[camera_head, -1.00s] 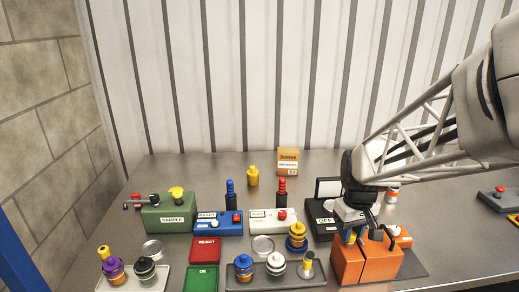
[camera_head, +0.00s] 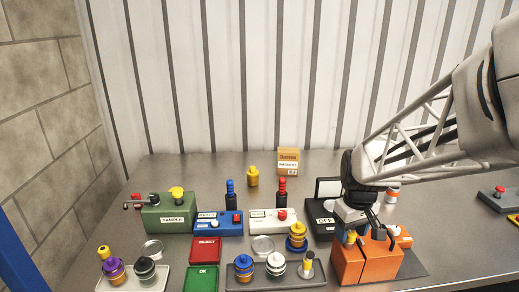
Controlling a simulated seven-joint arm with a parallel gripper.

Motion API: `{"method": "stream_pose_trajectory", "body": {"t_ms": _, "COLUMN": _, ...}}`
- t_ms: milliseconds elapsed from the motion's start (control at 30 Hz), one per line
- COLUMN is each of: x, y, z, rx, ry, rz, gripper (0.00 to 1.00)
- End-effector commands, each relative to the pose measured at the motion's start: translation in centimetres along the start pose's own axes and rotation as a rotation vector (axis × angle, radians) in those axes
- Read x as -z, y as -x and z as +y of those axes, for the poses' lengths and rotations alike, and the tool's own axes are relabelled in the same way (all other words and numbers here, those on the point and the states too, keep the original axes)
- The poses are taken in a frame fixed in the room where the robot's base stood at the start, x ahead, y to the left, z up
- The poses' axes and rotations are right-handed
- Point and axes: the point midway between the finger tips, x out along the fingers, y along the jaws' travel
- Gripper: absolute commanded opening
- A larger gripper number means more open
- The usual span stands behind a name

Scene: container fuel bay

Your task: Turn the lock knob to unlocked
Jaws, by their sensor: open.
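An orange box (camera_head: 347,266) stands at the right front of the table, with a split between its two parts. My gripper (camera_head: 364,232) is open, pointing down at the top of this box. A small yellow part (camera_head: 350,238) shows at the box's top beside the fingers. I cannot tell whether it is the lock knob or whether the fingers touch it. A white, rounded part (camera_head: 397,231) shows at the box's right rear. My gripper hides much of the box top, so the knob's position cannot be read.
A black box marked OFF (camera_head: 322,219) stands close left of my gripper. A grey tray (camera_head: 308,280) with several ringed containers is left of the orange box. Further left are a white unit (camera_head: 262,228), a blue unit (camera_head: 207,229) and the green SAMPLE box (camera_head: 155,222).

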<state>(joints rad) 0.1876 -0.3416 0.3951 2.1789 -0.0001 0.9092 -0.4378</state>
Motion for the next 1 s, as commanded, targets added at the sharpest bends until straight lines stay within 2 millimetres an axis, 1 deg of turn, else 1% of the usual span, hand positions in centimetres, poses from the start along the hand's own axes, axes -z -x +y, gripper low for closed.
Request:
{"method": "stream_pose_trajectory", "body": {"t_ms": 167, "x": 0.0, "y": 0.2, "z": 0.0, "rx": 0.0, "ry": 0.0, "rz": 0.0, "gripper": 0.54}}
{"method": "stream_pose_trajectory", "body": {"t_ms": 267, "x": 0.0, "y": 0.7, "z": 0.0, "rx": 0.0, "ry": 0.0, "rz": 0.001, "gripper": 0.54}}
{"method": "stream_pose_trajectory", "body": {"t_ms": 467, "x": 0.0, "y": 2.6, "z": 0.0, "rx": -0.001, "ry": 0.0, "rz": 0.002, "gripper": 0.54}}
{"method": "stream_pose_trajectory", "body": {"t_ms": 700, "x": 0.0, "y": 5.7, "z": 0.0, "rx": -0.001, "ry": 0.0, "rz": 0.002, "gripper": 0.54}}
{"method": "stream_pose_trajectory", "body": {"t_ms": 800, "x": 0.1, "y": 6.7, "z": 0.0, "rx": -0.001, "ry": 0.0, "rz": 0.002, "gripper": 0.54}}
{"method": "stream_pose_trajectory", "body": {"t_ms": 1000, "x": 0.0, "y": 7.7, "z": 0.0, "rx": 0.0, "ry": 0.0, "rz": -0.001, "gripper": 0.54}}
